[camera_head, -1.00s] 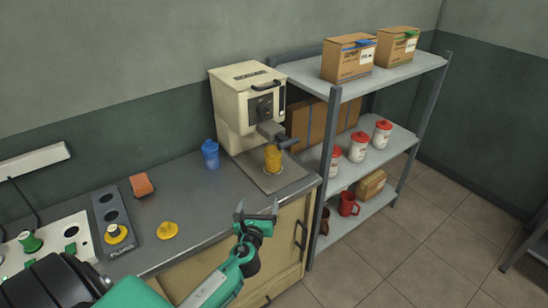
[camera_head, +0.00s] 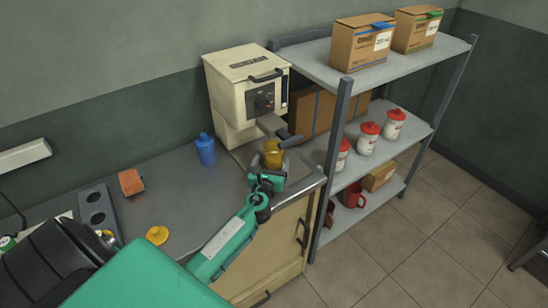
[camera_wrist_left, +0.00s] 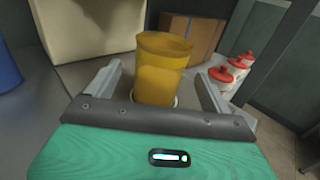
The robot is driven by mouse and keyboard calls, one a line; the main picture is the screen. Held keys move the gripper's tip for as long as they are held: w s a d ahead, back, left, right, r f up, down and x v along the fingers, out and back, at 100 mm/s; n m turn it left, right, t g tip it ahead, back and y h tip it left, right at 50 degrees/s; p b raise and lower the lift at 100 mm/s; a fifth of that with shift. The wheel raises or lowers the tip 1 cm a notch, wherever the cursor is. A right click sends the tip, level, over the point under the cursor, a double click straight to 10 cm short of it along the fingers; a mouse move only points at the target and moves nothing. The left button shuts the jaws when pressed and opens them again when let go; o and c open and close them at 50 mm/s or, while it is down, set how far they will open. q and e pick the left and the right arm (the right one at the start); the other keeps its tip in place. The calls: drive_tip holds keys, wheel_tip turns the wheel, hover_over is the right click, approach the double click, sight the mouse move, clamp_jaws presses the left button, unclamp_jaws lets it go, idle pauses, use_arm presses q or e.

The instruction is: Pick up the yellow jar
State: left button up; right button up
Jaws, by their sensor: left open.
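The yellow jar (camera_head: 273,154) stands upright under the spout of the cream press machine (camera_head: 246,92), at the right end of the counter. It looks open at the top and see-through. My left gripper (camera_head: 267,168) is at the jar, on its near side. In the left wrist view the jar (camera_wrist_left: 162,68) stands between the two open fingers of the gripper (camera_wrist_left: 160,92), with a gap visible on each side. The lower part of the jar is partly hidden by the gripper's palm. My right gripper is not in view.
A blue jar (camera_head: 206,149) stands left of the machine. A yellow lid (camera_head: 157,235) and an orange-brown block (camera_head: 131,182) lie on the counter (camera_head: 190,205). A shelf (camera_head: 335,130) with boxes, red-lidded jars (camera_head: 369,138) and a red mug (camera_head: 354,196) stands close on the right.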

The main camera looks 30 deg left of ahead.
sight(275, 151)
use_arm(q)
drive_tip(key=shift+w+a, duration=0.2)
drive_tip(key=shift+w, duration=0.25)
drive_tip(key=shift+w+a, duration=0.1)
drive_tip(key=shift+w, duration=0.2)
drive_tip(key=x, duration=0.3)
drive_tip(key=shift+w+a+f, duration=0.1)
drive_tip(key=shift+w+f, duration=0.15)
drive_tip(key=shift+f, duration=0.05)
drive_tip(key=shift+w+a, duration=0.1)
drive_tip(key=shift+w, duration=0.15)
drive_tip(key=shift+w+a, duration=0.1)
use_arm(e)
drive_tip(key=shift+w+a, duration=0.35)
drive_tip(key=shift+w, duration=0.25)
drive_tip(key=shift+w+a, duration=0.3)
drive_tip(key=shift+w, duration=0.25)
use_arm(q)
drive_tip(key=c, duration=1.2)
drive_tip(key=shift+r, duration=0.1)
drive_tip(key=shift+c, duration=0.8)
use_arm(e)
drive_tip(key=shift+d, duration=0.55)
use_arm(q)
drive_tip(key=shift+r, duration=0.15)
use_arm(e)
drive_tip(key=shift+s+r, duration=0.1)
